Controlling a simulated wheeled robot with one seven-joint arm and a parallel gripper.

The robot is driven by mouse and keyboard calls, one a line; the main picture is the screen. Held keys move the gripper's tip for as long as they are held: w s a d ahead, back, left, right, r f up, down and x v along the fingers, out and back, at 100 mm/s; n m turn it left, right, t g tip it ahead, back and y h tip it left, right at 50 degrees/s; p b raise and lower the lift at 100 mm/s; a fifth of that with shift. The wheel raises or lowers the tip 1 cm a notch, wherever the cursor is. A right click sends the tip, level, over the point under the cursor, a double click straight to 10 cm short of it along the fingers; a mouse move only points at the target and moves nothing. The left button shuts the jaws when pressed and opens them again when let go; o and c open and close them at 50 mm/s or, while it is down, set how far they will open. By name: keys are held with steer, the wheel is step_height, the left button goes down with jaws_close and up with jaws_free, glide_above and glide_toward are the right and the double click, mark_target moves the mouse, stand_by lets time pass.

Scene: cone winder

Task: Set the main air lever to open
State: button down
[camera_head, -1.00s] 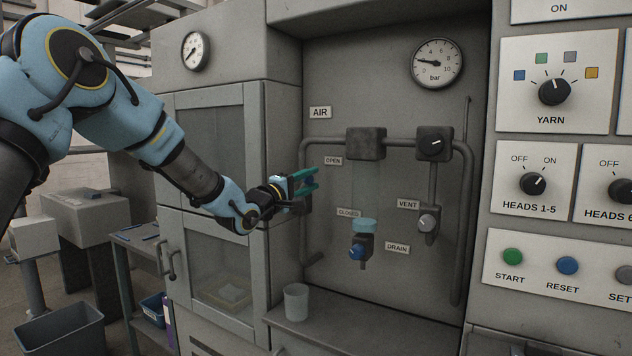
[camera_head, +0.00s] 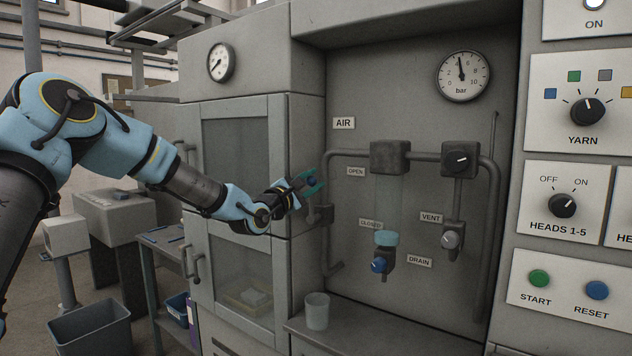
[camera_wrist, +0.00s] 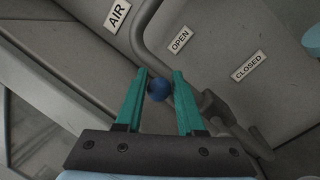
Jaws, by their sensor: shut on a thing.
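The main air lever shows as a blue ball knob (camera_wrist: 158,90) in the wrist view, held between the teal fingers of my gripper (camera_wrist: 160,76). In the head view my gripper (camera_head: 314,181) is at the left side of the air panel, and its fingers cover most of the knob. The lever's valve body (camera_head: 323,214) sits on the left vertical pipe, below and right of my fingers. The OPEN label (camera_head: 356,171) is to the right of my gripper; the CLOSED label (camera_head: 370,223) is lower. The lever's arm is mostly hidden. The bar gauge (camera_head: 463,77) needle points nearly straight up.
A blue drain knob (camera_head: 378,265) is low on the panel, with a vent knob (camera_head: 450,239) to its right. A grey cup (camera_head: 317,311) stands on the ledge below. A glazed cabinet (camera_head: 239,107) is close on the left of my gripper.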

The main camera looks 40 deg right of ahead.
steer(key=shift+w+a+f, duration=0.15)
steer(key=shift+w+f, duration=0.05)
steer(key=shift+f, duration=0.25)
steer(key=c, duration=0.8)
jaws_free()
steer(key=o, duration=0.3)
steer(key=shift+r, duration=0.2)
steer(key=shift+s, duration=0.1)
steer(key=b+v, duration=0.3)
steer(key=v, duration=0.7)
steer(key=shift+s+a+b, duration=0.1)
steer(key=shift+a+b, duration=0.2)
steer(key=shift+b, duration=0.05)
